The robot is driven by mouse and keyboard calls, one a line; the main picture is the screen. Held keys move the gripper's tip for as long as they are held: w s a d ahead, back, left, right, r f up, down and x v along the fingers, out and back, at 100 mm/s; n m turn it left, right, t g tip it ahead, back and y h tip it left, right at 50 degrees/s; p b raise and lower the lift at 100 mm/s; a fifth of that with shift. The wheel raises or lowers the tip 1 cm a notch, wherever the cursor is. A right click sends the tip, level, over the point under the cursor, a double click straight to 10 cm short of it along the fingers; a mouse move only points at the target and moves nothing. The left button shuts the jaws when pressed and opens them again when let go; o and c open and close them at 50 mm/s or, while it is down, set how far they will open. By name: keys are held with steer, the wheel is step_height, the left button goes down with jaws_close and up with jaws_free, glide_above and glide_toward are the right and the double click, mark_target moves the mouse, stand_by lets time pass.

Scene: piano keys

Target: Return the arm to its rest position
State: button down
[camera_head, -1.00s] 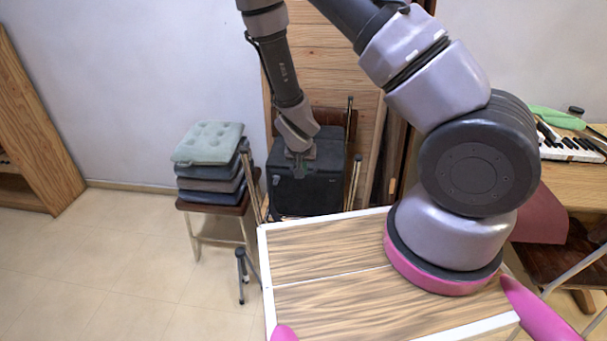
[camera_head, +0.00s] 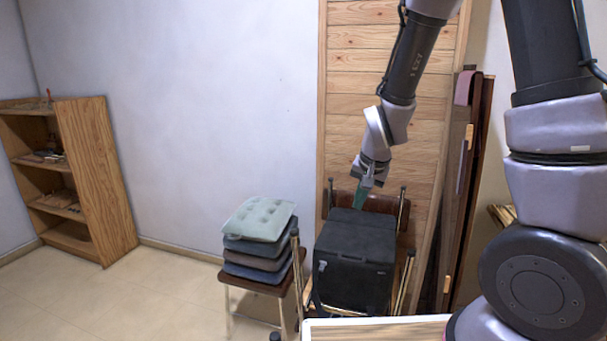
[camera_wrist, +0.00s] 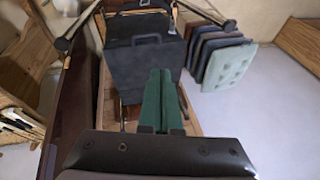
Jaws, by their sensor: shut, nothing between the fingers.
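My gripper (camera_head: 360,196) hangs at the end of my raised arm, in front of the wood-panelled wall section and just above the black box in the head view. Its green fingers show in the wrist view (camera_wrist: 161,103), side by side and shut with nothing between them. My arm's upper links and large dark joint fill the right side of the head view.
A wooden shelf (camera_head: 100,180) stands at far left. Dark boards (camera_head: 462,190) lean at right. Floor between shelf and chair is clear.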

steer(key=s+d+r+t+y, duration=0.1)
steer(key=s+d+r, duration=0.15)
steer(key=r, duration=0.45)
steer(key=s+d+r+y, duration=0.1)
steer(key=s+d+r, duration=0.15)
steer(key=r, duration=0.55)
steer(key=s+d+r+t+h, duration=0.1)
steer(key=s+d+r, duration=0.4)
steer(key=s+r, duration=0.5)
steer(key=shift+s+r+n+t, duration=0.15)
steer(key=shift+s+n+t, duration=0.2)
steer(key=shift+n+t, duration=0.05)
